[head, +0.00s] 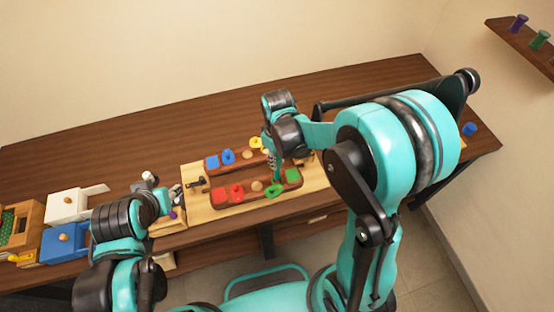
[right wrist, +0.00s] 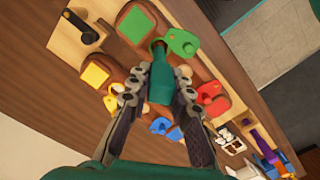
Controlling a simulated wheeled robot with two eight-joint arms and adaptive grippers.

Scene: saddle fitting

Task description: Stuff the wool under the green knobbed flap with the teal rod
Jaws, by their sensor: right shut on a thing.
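The green knobbed flap (head: 273,190) is at the right end of the front brown saddle, beside a green square. In the right wrist view the flap (right wrist: 183,42) sticks out past the saddle's edge. My right gripper (right wrist: 155,95) is shut on the teal rod (right wrist: 160,82), whose far end points at the flap's inner end; whether they touch I cannot tell. In the head view my right arm partly covers this gripper. My left gripper (head: 150,183) is at the left of the board, its jaws unclear. No wool shows clearly at the flap.
The light wooden board (head: 190,172) carries two brown saddles with red, blue and yellow flaps. A compartmented tray (right wrist: 229,138) with white and dark bits lies near its end. White (head: 68,205) and blue (head: 62,243) boxes stand at left. The back of the table is clear.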

